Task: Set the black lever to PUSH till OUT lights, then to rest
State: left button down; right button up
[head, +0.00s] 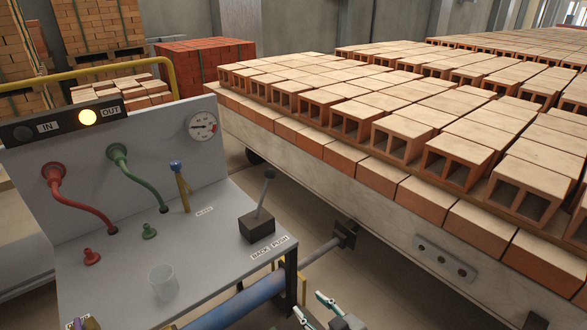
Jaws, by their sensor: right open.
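The black lever (264,196) stands on a dark box on the grey control panel. Its shaft leans to the right, towards the PUSH side. The labels BACK (260,252) and PUSH (281,240) are on the panel's front edge below it. The OUT lamp (87,117) glows yellow. The IN lamp (23,133) is dark. My right gripper (312,306) is at the bottom edge, open and empty, below and to the right of the lever and apart from it. It is partly cut off by the frame. My left gripper is not in view.
A blue cylinder (238,301) with a grey rod (318,251) reaches the car loaded with hollow bricks (440,150).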

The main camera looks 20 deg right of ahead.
jog(key=w+a+r+t+p, duration=0.1)
jog(key=w+a+r+t, duration=0.15)
jog(key=w+r, duration=1.15)
jog(key=t+y+p, duration=0.1)
jog(key=t, duration=0.1)
send_near(272, 176)
jog(key=d+x, duration=0.1)
jog(key=x, duration=0.3)
jog(key=shift+w+a, duration=0.25)
jog(key=shift+a, duration=0.25)
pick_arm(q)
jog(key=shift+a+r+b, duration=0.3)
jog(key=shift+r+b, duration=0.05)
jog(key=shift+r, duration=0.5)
pick_arm(e)
jog(key=x, duration=0.7)
jog(key=shift+w, duration=0.1)
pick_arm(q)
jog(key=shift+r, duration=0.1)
pick_arm(e)
jog(key=shift+c, duration=0.4)
